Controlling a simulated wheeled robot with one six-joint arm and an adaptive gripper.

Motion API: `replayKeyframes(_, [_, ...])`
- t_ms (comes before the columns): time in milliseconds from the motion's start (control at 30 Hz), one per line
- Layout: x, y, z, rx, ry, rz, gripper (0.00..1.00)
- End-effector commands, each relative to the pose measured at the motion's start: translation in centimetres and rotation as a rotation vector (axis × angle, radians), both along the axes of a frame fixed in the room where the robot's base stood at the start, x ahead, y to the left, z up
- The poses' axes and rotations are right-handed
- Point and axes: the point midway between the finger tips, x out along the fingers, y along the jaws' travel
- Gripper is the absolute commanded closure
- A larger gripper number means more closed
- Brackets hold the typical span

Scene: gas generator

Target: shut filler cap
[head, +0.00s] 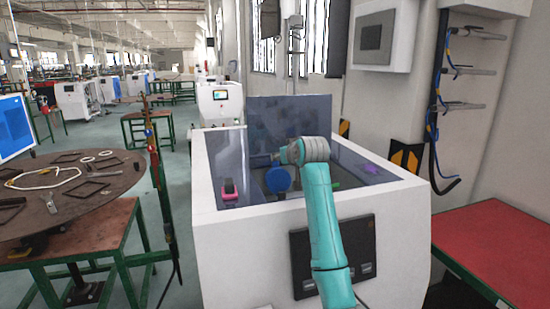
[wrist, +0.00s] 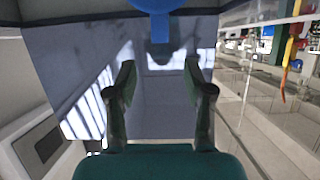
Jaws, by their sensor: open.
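A round blue disc (head: 278,180), which looks like the filler cap, shows over the top of the white generator cabinet (head: 300,232), just left of my arm's wrist. In the wrist view a blue rounded part (wrist: 152,5) with a darker blue stem (wrist: 161,45) is cut off by the top edge, beyond my fingertips. My gripper (wrist: 158,78) is open, its two dark fingers apart with nothing between them. The stem lies ahead of the gap, with no visible contact. In the head view my fingers cannot be made out. The cap's seat is hidden.
A translucent dark panel (head: 290,118) stands upright at the cabinet's back. A pink and black item (head: 229,191) sits on its left top. A round table (head: 95,190) with loose parts stands left, a red-topped table (head: 505,250) right. A wall with a grey box is behind.

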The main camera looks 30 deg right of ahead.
Motion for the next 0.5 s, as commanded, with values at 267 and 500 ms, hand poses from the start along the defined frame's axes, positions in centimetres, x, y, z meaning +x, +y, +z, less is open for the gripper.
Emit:
replayKeyframes(267, [4.2, -1.2, -1.8, 0.001, 0.003, 0.001, 0.48])
replayKeyframes(500, [6.8, -1.9, -3.0, 0.0, 0.003, 0.0, 0.48])
